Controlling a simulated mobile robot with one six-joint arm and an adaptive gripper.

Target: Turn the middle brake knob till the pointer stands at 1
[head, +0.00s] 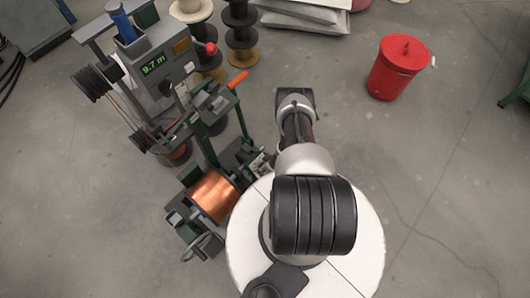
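The winding machine stands left of my arm in the head view. Its grey console (160,62) carries a green display reading 9.7 m and a red ball (210,48). A small dark fitting (166,88) shows below the display; I cannot tell whether it is a brake knob. No row of knobs, pointer or number scale can be made out at this size. My arm reaches up the picture from its base, to the right of the machine. My gripper cannot be made out; the arm's links may hide it.
A copper-wound spool (213,194) sits in the machine's lower frame, close to my base. Dark pulleys (91,83) and an orange handle (238,79) stick out from the machine. A red lidded bin (398,70) stands upper right. The floor (440,185) on the right is clear.

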